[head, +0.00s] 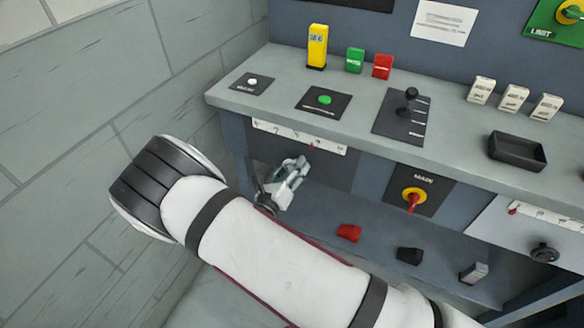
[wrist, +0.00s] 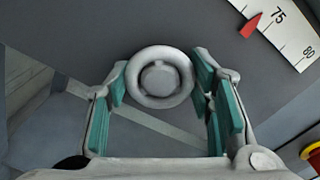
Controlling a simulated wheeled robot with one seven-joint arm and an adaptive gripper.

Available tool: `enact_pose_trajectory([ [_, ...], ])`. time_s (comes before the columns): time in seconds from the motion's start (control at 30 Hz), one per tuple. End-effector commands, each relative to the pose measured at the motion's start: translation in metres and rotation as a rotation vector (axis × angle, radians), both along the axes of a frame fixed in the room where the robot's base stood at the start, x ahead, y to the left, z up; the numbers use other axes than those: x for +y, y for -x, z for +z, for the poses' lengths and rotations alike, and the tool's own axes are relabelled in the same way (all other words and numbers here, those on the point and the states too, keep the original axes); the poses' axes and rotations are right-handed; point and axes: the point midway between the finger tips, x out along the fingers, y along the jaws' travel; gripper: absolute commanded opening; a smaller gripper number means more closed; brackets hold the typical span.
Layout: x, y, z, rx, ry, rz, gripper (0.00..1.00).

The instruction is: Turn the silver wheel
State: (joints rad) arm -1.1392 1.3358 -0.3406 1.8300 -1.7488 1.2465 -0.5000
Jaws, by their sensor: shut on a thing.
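The silver wheel (wrist: 158,78) is a round ring with a hub, mounted on a dark grey panel below the counter. My gripper (wrist: 160,88) has its teal finger pads on the left and right sides of the wheel's rim, shut on it. In the head view my gripper (head: 290,178) is at the panel under the counter's left part, and it mostly hides the wheel. A white scale (wrist: 288,35) with a red pointer (wrist: 250,25) is at the upper right of the wrist view, the pointer near 75.
The counter (head: 270,75) above holds a yellow device (head: 317,47), green and red blocks, buttons, a lever (head: 408,100) and a black tray (head: 517,151). A red-yellow switch (head: 413,198) is to the right. Red and black pieces lie on the lower shelf. A wall stands left.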

Motion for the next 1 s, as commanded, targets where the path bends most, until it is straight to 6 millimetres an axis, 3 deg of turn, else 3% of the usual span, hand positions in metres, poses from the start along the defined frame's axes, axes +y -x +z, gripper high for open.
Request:
enact_pose_trajectory([
  [1.0, 0.0017, 0.0003, -0.0011, -0.315, -0.877, 0.002, 0.20],
])
